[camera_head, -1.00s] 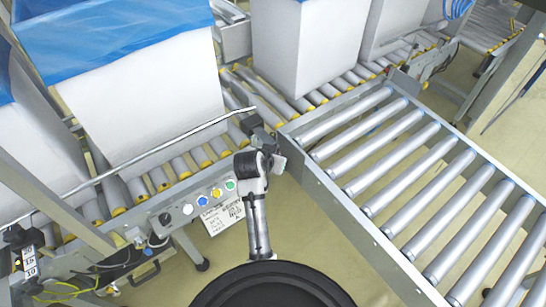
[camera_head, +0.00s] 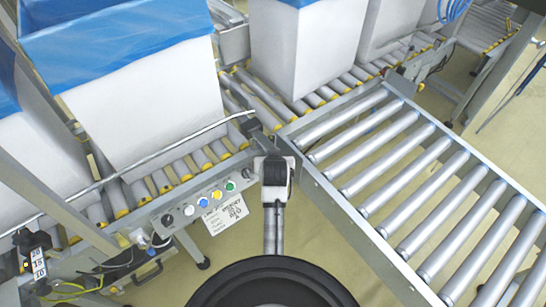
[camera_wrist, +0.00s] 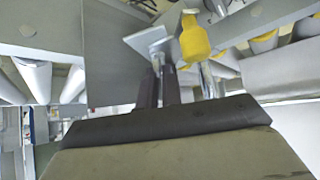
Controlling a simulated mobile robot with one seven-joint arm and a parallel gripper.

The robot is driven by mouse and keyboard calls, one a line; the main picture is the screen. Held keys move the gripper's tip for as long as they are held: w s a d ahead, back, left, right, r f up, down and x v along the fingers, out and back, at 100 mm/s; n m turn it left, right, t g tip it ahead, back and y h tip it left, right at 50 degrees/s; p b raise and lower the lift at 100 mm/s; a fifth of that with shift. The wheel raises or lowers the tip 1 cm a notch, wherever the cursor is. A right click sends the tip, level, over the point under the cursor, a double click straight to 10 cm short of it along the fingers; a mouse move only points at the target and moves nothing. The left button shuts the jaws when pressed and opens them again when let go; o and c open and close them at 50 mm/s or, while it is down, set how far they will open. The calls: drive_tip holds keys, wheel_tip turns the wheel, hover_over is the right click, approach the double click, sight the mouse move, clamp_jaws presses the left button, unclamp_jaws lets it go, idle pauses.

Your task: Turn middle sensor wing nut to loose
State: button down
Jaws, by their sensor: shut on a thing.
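My gripper (camera_wrist: 160,78) reaches in at the middle of the wrist view. Its two dark fingers are close together and shut on a thin metal part between the tips, which looks like the wing nut (camera_wrist: 157,62); the part is mostly hidden by the fingers. A grey bracket plate (camera_wrist: 150,40) sits just beyond the tips. A yellow-headed part (camera_wrist: 195,40) stands upright just to the right, apart from the fingers. In the head view my gripper (camera_head: 257,137) is at the conveyor's inner corner, where my arm hides the nut.
A roller conveyor (camera_head: 331,195) runs off to the right. Tall white boxes with blue liners (camera_head: 125,18) stand on the rollers behind. A panel with coloured buttons (camera_head: 215,194) is left of my arm. The floor (camera_head: 310,235) near my base is clear.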

drive_tip(key=shift+d+n+y+p, duration=0.15)
drive_tip(key=shift+n+y+p, duration=0.2)
drive_tip(key=shift+n+y, duration=0.25)
drive_tip(key=c, duration=1.6)
unclamp_jaws()
drive_tip(key=b+v, duration=0.1)
drive_tip(key=v, duration=1.3)
drive_tip(key=shift+w, duration=0.1)
